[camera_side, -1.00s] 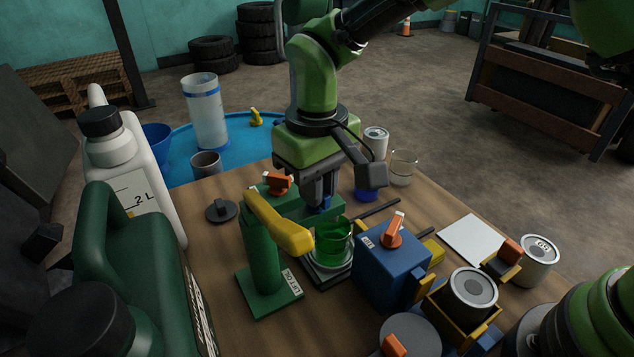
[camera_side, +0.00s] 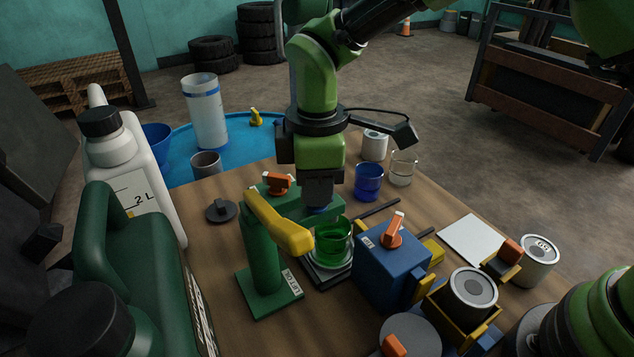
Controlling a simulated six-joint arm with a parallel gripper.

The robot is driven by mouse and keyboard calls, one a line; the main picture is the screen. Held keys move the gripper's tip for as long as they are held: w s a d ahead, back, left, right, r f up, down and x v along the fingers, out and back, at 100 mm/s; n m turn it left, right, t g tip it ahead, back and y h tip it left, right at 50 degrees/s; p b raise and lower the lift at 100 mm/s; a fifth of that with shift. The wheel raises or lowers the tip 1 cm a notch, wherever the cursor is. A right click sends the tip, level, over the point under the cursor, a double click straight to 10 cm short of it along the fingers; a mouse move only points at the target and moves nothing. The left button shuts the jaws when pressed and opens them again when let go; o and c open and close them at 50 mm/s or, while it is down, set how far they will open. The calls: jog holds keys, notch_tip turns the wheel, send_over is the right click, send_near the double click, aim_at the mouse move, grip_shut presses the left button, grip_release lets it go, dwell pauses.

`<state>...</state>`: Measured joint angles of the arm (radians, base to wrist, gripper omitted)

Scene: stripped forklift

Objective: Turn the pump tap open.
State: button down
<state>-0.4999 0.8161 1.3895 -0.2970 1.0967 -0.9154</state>
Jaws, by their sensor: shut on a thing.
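A green pump stand (camera_side: 263,253) with a yellow spout (camera_side: 281,224) stands at the front of the wooden table, its label partly readable. A low green block (camera_side: 273,204) lies behind it and carries an orange-handled tap (camera_side: 279,183). My gripper (camera_side: 319,204) points straight down at the right part of this block. It is shut on a small blue piece, seemingly the pump tap, mostly hidden by the jaws. A glass beaker of green liquid (camera_side: 333,242) stands on a dark scale (camera_side: 325,275) in front of my gripper, close under the spout's end.
A blue box (camera_side: 388,270) with an orange tap (camera_side: 393,230) stands right of the beaker. A blue cup (camera_side: 369,182), a clear glass (camera_side: 403,169) and a white can (camera_side: 374,145) stand behind right. Large jugs (camera_side: 135,170) crowd the left. A white plate (camera_side: 475,240) lies right.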

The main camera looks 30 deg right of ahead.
jog(key=n, duration=0.5)
jog(key=shift+r, duration=0.1)
dwell(0.7)
jog(key=c, duration=1.2)
grip_release()
jog(key=shift+o, duration=0.2)
notch_tip(320, 180, up, 10)
